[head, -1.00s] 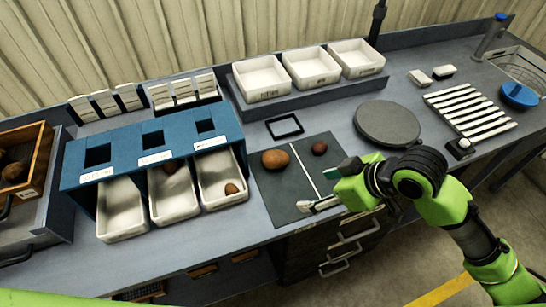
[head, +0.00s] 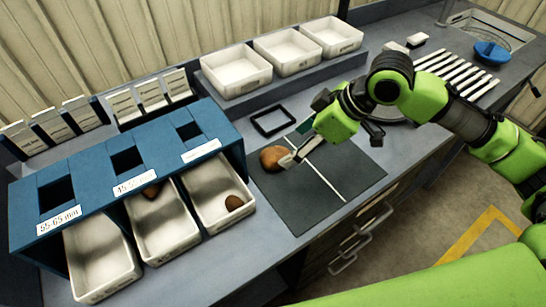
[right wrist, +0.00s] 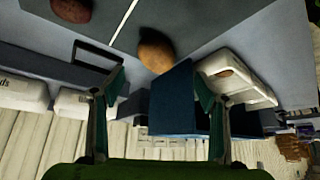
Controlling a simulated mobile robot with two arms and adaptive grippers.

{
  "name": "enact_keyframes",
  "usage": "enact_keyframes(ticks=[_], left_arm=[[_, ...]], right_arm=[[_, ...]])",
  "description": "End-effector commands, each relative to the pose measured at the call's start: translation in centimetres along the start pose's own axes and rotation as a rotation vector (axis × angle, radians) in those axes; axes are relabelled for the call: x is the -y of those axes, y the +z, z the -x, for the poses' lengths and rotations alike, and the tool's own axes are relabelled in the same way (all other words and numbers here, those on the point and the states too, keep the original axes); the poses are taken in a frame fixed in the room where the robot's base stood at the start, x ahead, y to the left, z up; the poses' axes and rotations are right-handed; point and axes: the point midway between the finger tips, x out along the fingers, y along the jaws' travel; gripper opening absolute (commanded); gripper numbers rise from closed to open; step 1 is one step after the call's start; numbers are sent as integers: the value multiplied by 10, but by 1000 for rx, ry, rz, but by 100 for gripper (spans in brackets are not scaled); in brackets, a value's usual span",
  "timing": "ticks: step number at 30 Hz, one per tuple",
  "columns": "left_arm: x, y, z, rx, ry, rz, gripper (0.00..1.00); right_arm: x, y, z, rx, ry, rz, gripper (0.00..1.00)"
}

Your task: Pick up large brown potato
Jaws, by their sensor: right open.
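The large brown potato (head: 272,158) lies on the dark mat (head: 335,207), left of its white line. My right gripper (head: 297,143) is open and empty, with its fingers close to the potato's right side in the head view. In the right wrist view the potato (right wrist: 156,50) shows beyond and roughly between the two open fingertips (right wrist: 156,80). Whether a finger touches it I cannot tell. A smaller reddish potato (right wrist: 72,10) shows at the top left of the right wrist view; in the head view my arm hides it. My left gripper is not in view.
A blue sorting rack (head: 120,165) with metal trays stands left of the mat; its right tray (head: 212,185) holds a small potato (head: 234,203). A black square frame (head: 273,121) lies behind the mat. White bins (head: 237,75) stand on a rear shelf. The mat's front is clear.

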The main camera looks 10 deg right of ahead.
Motion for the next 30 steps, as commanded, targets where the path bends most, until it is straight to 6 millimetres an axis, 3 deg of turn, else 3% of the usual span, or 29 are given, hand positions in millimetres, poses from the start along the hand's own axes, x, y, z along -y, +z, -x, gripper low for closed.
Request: enact_keyframes(ticks=[4, 13, 21, 30], left_arm=[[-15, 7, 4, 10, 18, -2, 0], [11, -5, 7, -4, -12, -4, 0], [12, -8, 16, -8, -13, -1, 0], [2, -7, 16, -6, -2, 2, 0]], right_arm=[[1, -1, -27, -1, -3, 0, 67], [-1, 0, -52, 1, -2, 0, 67], [-5, 3, -90, -1, -1, 2, 67], [-5, 4, -96, -1, 1, 3, 67]])
